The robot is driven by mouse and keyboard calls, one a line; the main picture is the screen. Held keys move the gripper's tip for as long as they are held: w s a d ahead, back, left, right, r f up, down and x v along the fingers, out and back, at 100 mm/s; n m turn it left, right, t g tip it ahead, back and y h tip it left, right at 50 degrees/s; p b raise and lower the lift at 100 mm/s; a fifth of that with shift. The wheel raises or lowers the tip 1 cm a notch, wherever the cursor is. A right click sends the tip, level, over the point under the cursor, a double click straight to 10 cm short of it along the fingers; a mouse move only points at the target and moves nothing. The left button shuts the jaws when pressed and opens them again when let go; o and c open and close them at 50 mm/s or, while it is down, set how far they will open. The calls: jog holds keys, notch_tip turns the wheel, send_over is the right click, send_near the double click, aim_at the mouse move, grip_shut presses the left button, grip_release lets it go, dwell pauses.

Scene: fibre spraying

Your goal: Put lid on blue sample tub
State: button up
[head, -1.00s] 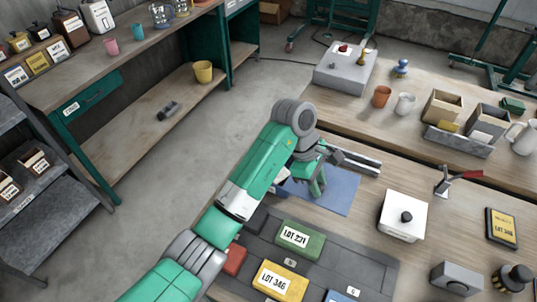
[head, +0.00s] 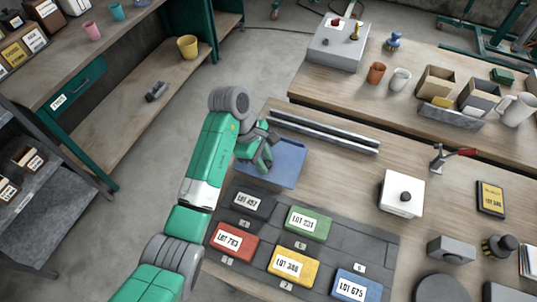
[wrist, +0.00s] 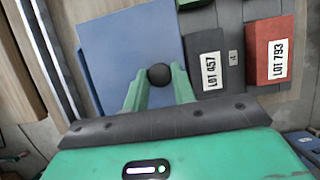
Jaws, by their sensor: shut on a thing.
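My gripper (wrist: 158,90) is shut on a black knob (wrist: 159,73), with one green finger on each side of it. Under the knob is a flat blue square piece (wrist: 130,40), which looks like the lid. In the head view this blue piece (head: 288,165) lies between the rails and the lot tray, partly covered by my gripper (head: 262,160). I cannot tell whether a tub is beneath it or how high it is. No open blue tub shows apart from it.
A dark tray (head: 310,258) beside the blue piece holds several coloured lot blocks, including a dark one (wrist: 205,60). Grey rails (head: 325,132) lie behind. A white box with a knob (head: 400,205) stands right; bare tabletop (head: 345,185) lies between.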

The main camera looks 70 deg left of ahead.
aim_at(274, 153)
jog(key=w+a, duration=0.2)
jog(key=a, duration=0.1)
jog(key=w+a+b, duration=0.1)
jog(key=a, duration=0.1)
jog(key=shift+w+f, duration=0.2)
jog(key=shift+f+b, duration=0.5)
jog(key=shift+f, duration=1.25)
jog(key=shift+d+f, duration=0.1)
jog(key=o, duration=1)
jog(key=shift+f, duration=0.1)
jog(key=p+v, duration=0.2)
jog(key=v, duration=1)
jog(key=shift+r, duration=0.2)
